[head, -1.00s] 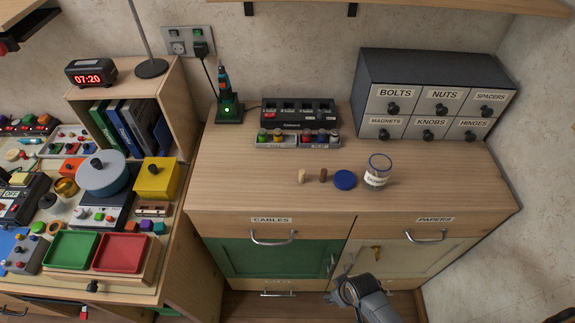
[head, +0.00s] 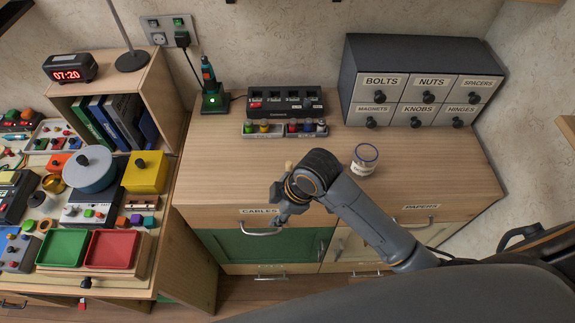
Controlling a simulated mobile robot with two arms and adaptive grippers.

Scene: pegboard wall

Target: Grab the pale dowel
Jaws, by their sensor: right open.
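The pale dowel (head: 289,166) stands on the wooden cabinet top (head: 225,172), a small light piece showing just above my right arm's wrist. Its lower part is partly hidden by the arm. My right gripper (head: 279,219) is open, over the cabinet's front edge, nearer to me and slightly left of the dowel, apart from it. The gripper's fingers are small and dark in this view. My left gripper is not in view.
A glass jar (head: 364,161) stands right of the dowel. My arm hides the spot of the dark dowel and blue lid. Behind are a bottle rack (head: 262,129), a black charger (head: 285,103) and a drawer unit (head: 354,84). The cabinet top's left part is clear.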

